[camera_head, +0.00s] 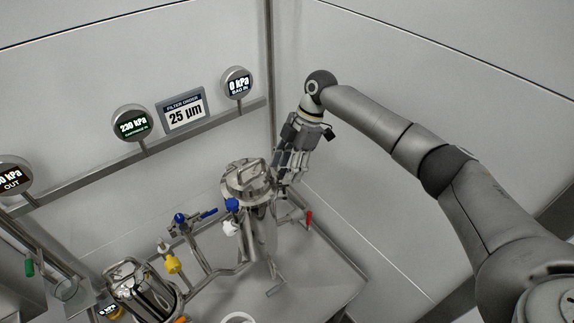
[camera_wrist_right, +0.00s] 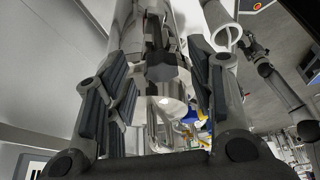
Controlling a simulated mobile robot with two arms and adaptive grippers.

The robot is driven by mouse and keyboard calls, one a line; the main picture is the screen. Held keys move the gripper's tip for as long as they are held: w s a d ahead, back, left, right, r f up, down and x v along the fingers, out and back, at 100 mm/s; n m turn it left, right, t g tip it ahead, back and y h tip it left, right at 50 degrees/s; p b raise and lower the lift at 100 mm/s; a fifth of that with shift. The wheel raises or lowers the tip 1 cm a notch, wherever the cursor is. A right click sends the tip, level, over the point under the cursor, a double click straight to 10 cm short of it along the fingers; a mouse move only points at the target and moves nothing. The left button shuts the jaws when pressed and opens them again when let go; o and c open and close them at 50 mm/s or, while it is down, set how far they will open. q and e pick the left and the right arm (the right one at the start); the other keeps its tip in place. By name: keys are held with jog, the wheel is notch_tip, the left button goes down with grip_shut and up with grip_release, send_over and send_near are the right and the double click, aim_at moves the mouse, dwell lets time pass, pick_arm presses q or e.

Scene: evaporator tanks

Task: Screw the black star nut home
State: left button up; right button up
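My right gripper (camera_head: 282,178) reaches down at the right side of the steel filter housing (camera_head: 262,228), close to its lid (camera_head: 248,178). In the right wrist view its two padded fingers (camera_wrist_right: 160,90) stand apart, one on each side. Dark faceted parts (camera_wrist_right: 168,72) show between them, with shiny steel behind. I cannot tell whether these are the black star nut. In the head view no black star nut can be made out; the gripper covers that side of the lid. A blue star nut (camera_head: 232,204) and a white star nut (camera_head: 229,227) show at the lid's front left. My left gripper is not in view.
A second steel housing (camera_head: 132,283) stands at the lower left. A yellow-handled valve (camera_head: 172,263), a blue-handled valve (camera_head: 181,219) and a red handle (camera_head: 309,219) stick up nearby. Gauges (camera_head: 131,122) and a 25 µm sign (camera_head: 184,112) sit along the wall rail. Walls close off the corner behind.

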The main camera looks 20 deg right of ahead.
jog(key=c, duration=1)
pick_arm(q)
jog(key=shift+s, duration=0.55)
pick_arm(e)
jog(key=shift+o, duration=0.2)
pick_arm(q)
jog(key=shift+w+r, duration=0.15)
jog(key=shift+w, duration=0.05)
pick_arm(e)
jog(key=shift+r, duration=0.1)
pick_arm(q)
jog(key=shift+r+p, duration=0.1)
jog(key=shift+p, duration=0.2)
pick_arm(e)
jog(key=m+p, duration=0.1)
jog(key=m+t+p, duration=0.1)
jog(key=m+p, duration=0.1)
jog(key=shift+s+r, duration=0.15)
jog(key=shift+r, duration=0.1)
jog(key=m+t+p, duration=0.1)
jog(key=m+p, duration=0.2)
jog(key=shift+s, duration=0.1)
pick_arm(q)
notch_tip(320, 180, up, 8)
jog(key=p, duration=0.1)
jog(key=shift+p, duration=0.4)
pick_arm(e)
jog(key=shift+f+m+t, duration=0.1)
jog(key=shift+m+t, duration=0.4)
jog(key=shift+m, duration=0.4)
